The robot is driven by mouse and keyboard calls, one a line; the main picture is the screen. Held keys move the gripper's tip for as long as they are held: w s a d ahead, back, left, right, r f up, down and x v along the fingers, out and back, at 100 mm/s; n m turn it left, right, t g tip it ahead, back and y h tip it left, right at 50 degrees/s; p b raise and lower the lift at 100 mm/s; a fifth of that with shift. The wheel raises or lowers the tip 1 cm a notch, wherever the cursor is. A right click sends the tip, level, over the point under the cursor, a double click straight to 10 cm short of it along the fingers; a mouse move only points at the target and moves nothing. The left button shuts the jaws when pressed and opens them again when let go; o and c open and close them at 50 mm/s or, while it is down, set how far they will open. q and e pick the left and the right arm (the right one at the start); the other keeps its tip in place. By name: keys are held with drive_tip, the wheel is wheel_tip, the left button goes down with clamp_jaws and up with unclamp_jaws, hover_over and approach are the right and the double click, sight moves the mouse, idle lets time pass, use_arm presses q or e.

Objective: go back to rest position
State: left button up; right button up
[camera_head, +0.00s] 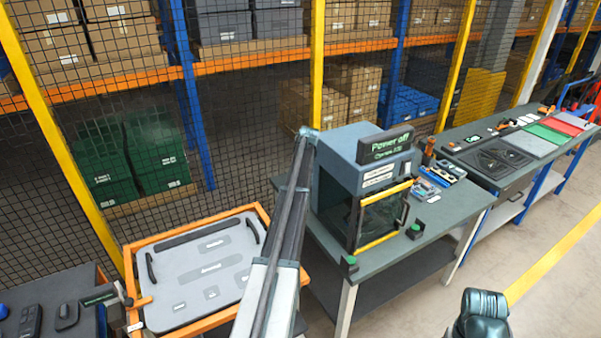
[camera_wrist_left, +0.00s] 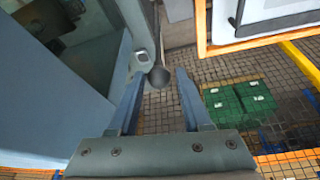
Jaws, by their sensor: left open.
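My left gripper (camera_wrist_left: 159,82) is open in the left wrist view, its two blue-grey fingers apart with nothing clamped between them. A dark rounded knob (camera_wrist_left: 159,77) shows between the fingertips; I cannot tell whether it touches them. A blue-grey wall (camera_wrist_left: 45,125) fills the left of that view, close to the gripper. In the head view my left arm rises through the middle, beside the grey-blue machine (camera_head: 345,147) with a yellow-edged front door and a "Power off" display (camera_head: 385,146). The left gripper cannot be made out there. My right gripper's jaws do not show.
An orange-framed grey tray (camera_head: 208,275) lies left of my arm. A mesh fence with yellow posts (camera_head: 317,60) runs behind, with green crates (camera_head: 140,155) beyond it. Another bench (camera_head: 520,150) stands at right. Open floor (camera_head: 560,295) lies at the lower right.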

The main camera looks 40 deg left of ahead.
use_arm(q)
drive_tip(key=shift+s+d+r, duration=0.1)
drive_tip(key=shift+d+r, duration=0.05)
drive_tip(key=shift+r, duration=0.25)
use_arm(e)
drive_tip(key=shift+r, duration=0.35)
use_arm(q)
drive_tip(key=s+d+f+m+h+b, duration=0.1)
drive_tip(key=s+d+f+m+b, duration=0.2)
drive_tip(key=d, duration=0.9)
drive_tip(key=s+d+f+m+b, duration=0.1)
drive_tip(key=s+d+f+b, duration=0.3)
drive_tip(key=d, duration=0.7)
drive_tip(key=s+d+f+m+h+b, duration=0.15)
drive_tip(key=d+f+b, duration=0.35)
drive_tip(key=d, duration=0.7)
drive_tip(key=s+d+f+m+g+b, duration=0.1)
drive_tip(key=s+d+f+m+b, duration=0.3)
drive_tip(key=s+d, duration=0.8)
drive_tip(key=s+d+f+m+g+b, duration=0.1)
drive_tip(key=s+d+f+m+b, duration=0.4)
drive_tip(key=s+d+f+b, duration=0.3)
drive_tip(key=s+d+f, duration=0.1)
drive_tip(key=s+d, duration=0.3)
drive_tip(key=s, duration=0.3)
drive_tip(key=shift+f+g, duration=0.25)
drive_tip(key=shift+g, duration=0.05)
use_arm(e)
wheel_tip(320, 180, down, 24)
